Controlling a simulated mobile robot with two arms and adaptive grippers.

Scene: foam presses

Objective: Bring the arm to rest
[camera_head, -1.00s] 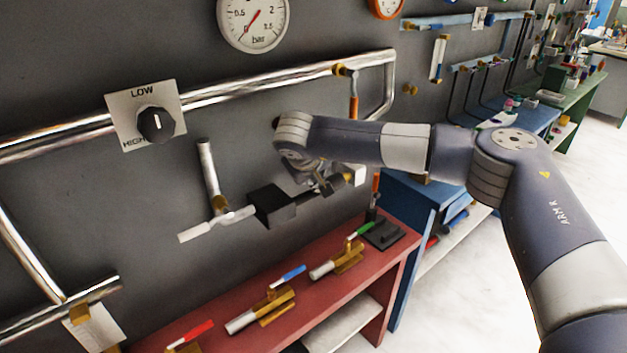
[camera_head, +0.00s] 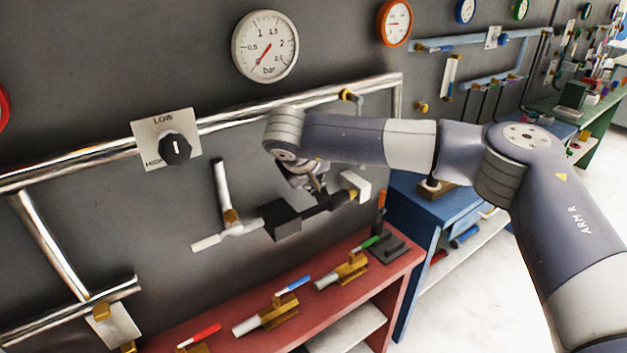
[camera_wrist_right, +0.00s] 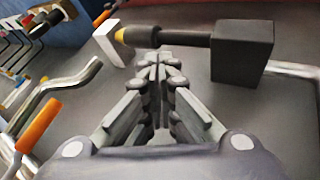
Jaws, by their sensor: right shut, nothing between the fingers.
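My right arm (camera_head: 460,150), marked ARM R, reaches in from the right of the head view, with its wrist bent down in front of the grey wall. My right gripper (camera_head: 320,190) is partly hidden below the wrist, close to a black block (camera_head: 281,219) with a dark rod on the wall piping. In the right wrist view the gripper (camera_wrist_right: 158,62) has its fingers together with nothing between them. The black block (camera_wrist_right: 242,55) and its yellow-ringed rod lie just beyond the fingertips there; I cannot tell whether they touch. My left gripper is not in view.
A red bench (camera_head: 245,330) below carries brass valves with red, blue and green handles. A knob plate (camera_head: 165,138), a gauge (camera_head: 265,46) and steel pipes (camera_head: 70,168) are on the wall. A blue bench (camera_head: 440,215) stands behind the arm. Clear floor (camera_head: 470,290) lies right.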

